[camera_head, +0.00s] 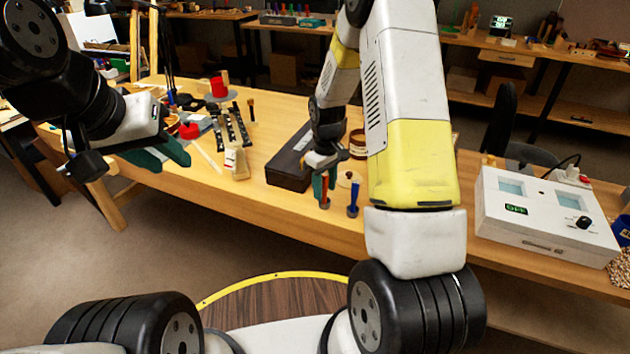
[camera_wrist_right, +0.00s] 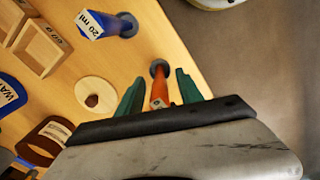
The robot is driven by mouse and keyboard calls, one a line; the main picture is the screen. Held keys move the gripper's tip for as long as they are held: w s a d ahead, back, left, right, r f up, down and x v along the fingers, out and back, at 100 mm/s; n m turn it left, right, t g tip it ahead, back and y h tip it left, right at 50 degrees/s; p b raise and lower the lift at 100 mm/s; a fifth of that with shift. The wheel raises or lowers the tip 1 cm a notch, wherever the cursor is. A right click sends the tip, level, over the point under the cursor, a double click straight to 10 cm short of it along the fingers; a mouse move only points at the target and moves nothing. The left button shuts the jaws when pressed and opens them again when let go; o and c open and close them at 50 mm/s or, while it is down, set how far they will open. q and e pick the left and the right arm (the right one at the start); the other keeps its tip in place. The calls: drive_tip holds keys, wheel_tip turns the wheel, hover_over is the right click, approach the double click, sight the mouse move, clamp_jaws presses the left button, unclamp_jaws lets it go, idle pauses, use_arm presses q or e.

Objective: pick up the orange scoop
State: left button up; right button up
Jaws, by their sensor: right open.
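The orange scoop (camera_head: 325,192) stands upright near the front edge of the wooden bench. In the right wrist view the orange scoop (camera_wrist_right: 160,92) lies between the two green fingers of my right gripper (camera_wrist_right: 159,88), with a gap on each side. My right gripper (camera_head: 321,180) is open around it, and its fingers partly cover the scoop in the head view. My left gripper (camera_head: 162,155) hangs over the left part of the bench, away from the scoop; whether its green fingers are apart is unclear.
A blue scoop (camera_head: 353,199), marked 20 ml in the wrist view (camera_wrist_right: 107,24), stands close beside the orange one. A dark case (camera_head: 290,160) lies left of it. A round wooden lid (camera_wrist_right: 95,94) with a knob is near. A white device box (camera_head: 545,215) stands right.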

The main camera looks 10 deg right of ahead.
drive_tip(key=shift+c, duration=0.2)
clamp_jaws()
